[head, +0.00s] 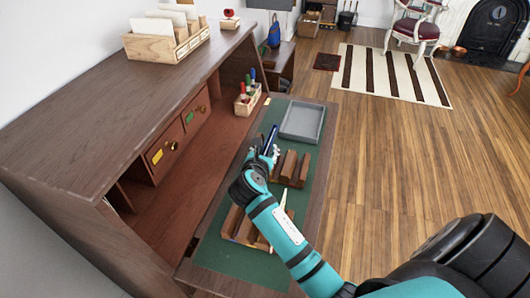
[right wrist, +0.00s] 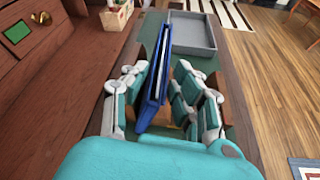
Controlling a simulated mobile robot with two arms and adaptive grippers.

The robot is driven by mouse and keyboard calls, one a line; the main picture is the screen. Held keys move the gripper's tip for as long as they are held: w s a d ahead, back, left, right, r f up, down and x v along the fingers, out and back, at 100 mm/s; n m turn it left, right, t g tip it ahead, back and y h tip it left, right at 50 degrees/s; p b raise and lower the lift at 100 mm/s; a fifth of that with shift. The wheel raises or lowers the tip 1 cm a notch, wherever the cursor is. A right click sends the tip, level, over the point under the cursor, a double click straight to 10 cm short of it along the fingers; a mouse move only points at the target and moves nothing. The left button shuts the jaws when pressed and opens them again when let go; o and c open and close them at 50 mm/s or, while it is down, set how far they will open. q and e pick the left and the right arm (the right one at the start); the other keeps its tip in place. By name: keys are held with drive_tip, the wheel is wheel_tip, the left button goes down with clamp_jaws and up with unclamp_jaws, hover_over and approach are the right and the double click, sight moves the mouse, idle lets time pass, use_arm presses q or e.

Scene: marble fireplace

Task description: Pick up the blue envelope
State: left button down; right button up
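The blue envelope (right wrist: 154,80) stands on edge, slightly tilted, in the right wrist view. Its thin edge faces the camera, and pale paper shows along it. It also shows as a narrow dark blue strip in the head view (head: 271,139). My right gripper (right wrist: 161,72) has its fingers on either side of the envelope, with a visible gap at least on the right. It looks open around it. In the head view the right gripper (head: 266,155) is over the green desk mat (head: 315,166). The envelope's lower end is partly hidden. My left gripper is not in view.
A grey tray (head: 302,121) lies beyond the gripper. A brown wooden rack (head: 289,168) stands right beside it, and another wooden holder (head: 241,228) is nearer. The desk's drawers (head: 168,150) and raised top wall off the left side. Open floor lies right.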

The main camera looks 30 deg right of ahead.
drive_tip(key=x, duration=0.5)
drive_tip(key=shift+w+f, duration=0.15)
drive_tip(key=shift+f, duration=0.15)
drive_tip(key=shift+a, duration=0.1)
drive_tip(key=shift+r, duration=0.1)
clamp_jaws()
